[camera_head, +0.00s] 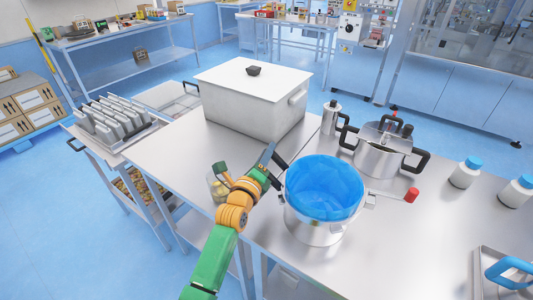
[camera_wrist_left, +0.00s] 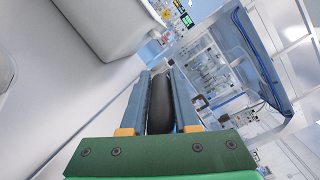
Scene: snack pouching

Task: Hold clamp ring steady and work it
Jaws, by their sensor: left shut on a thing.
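A steel pot (camera_head: 318,232) with a blue liner (camera_head: 325,185) inside stands on the steel table. A metal band with a clamp (camera_head: 371,200) runs around its upper part, and a rod with a red knob (camera_head: 411,195) sticks out to the right. My left gripper (camera_head: 272,160) is at the pot's left side, shut on a black handle. In the left wrist view the black handle (camera_wrist_left: 160,103) lies between the two fingers (camera_wrist_left: 158,80). The handle's join to the pot is hidden. My right gripper is not in view.
A white lidded box (camera_head: 250,105) stands behind the pot. A lidded steel pot (camera_head: 384,150) and a small canister (camera_head: 331,118) stand behind right. White bottles with blue caps (camera_head: 465,174) and a tray (camera_head: 488,262) are at right. A jar (camera_head: 217,187) is beside my left arm.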

